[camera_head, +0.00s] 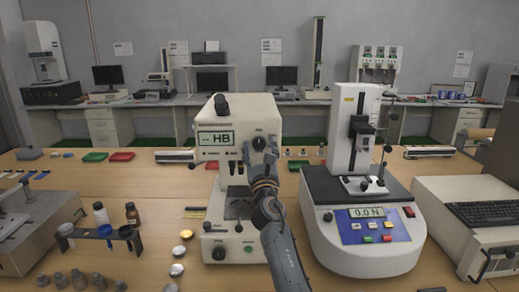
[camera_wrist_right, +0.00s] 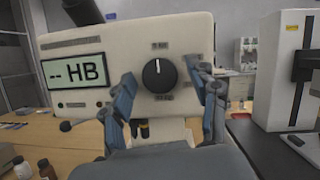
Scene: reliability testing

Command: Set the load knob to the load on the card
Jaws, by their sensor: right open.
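The load knob (camera_head: 258,143) is a round black dial on the upper right front of the cream hardness tester (camera_head: 222,112). In the right wrist view the knob (camera_wrist_right: 159,76) has a white pointer line directed straight up; the small labels around it are too blurred to read. The tester's display (camera_wrist_right: 75,72) reads "-- HB". My right gripper (camera_head: 260,151) is in front of the tester at the knob. In the wrist view its open fingers (camera_wrist_right: 163,88) stand left and right of the knob, with visible gaps. I cannot make out the card. My left gripper is out of view.
A force tester (camera_head: 318,190) reading "0.0 N" stands close to the right of my arm. Bottles in a black rack (camera_head: 122,233) and small metal discs (camera_head: 177,251) lie to the left. A keyboard (camera_head: 485,213) sits on a cream unit far right.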

